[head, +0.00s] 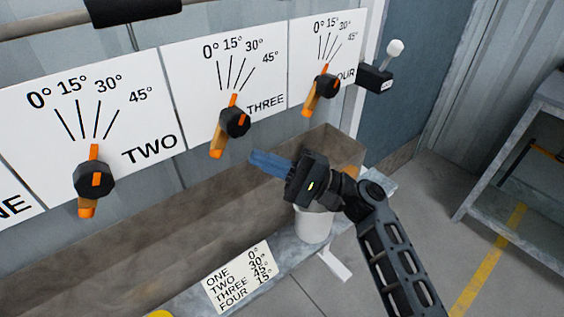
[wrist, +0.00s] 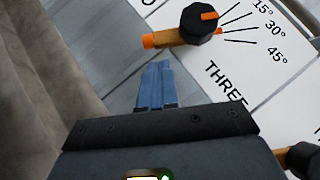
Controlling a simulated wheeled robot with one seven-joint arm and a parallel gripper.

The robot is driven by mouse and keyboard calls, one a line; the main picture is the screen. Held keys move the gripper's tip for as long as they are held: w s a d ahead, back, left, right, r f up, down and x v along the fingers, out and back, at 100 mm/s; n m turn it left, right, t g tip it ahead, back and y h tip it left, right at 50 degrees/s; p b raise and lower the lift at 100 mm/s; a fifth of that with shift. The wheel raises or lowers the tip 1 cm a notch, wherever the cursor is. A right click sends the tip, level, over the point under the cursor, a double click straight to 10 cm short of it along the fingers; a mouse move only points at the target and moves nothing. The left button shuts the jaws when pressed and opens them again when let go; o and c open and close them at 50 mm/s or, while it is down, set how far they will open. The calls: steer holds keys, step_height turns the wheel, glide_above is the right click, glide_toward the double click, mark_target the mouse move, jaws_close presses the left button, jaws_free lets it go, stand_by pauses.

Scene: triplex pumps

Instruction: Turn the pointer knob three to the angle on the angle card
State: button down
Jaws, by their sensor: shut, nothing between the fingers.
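Knob three (head: 235,122) is a black knob with an orange pointer on the white dial panel marked THREE (head: 268,62). Its pointer tip points upward, near the 15° and 30° marks; I cannot tell exactly which. In the wrist view, knob three (wrist: 200,25) is beyond my fingertips. The angle card (head: 238,277) lies on the bench ledge; its THREE value is hard to read, perhaps 45°. My gripper (head: 254,158) has blue fingers, shut and empty, below and right of knob three, apart from it. The fingers also show in the wrist view (wrist: 156,66).
Knob two (head: 94,180) is to the left and knob four (head: 326,84) to the right. A long brown trough (head: 130,255) runs under the panels. A white cylinder (head: 313,225) is below my gripper. A lever with a white ball (head: 395,47) is at upper right.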

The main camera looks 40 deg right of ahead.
mark_target(223, 149)
steer(key=shift+p+x, duration=0.35)
steer(key=shift+x, duration=1.75)
steer(key=b, duration=0.1)
steer(key=a+m+t+b, duration=0.1)
steer(key=shift+f+m+b, duration=0.3)
steer(key=shift+b, duration=0.05)
steer(key=shift+a+r, duration=0.3)
steer(key=shift+a, duration=0.05)
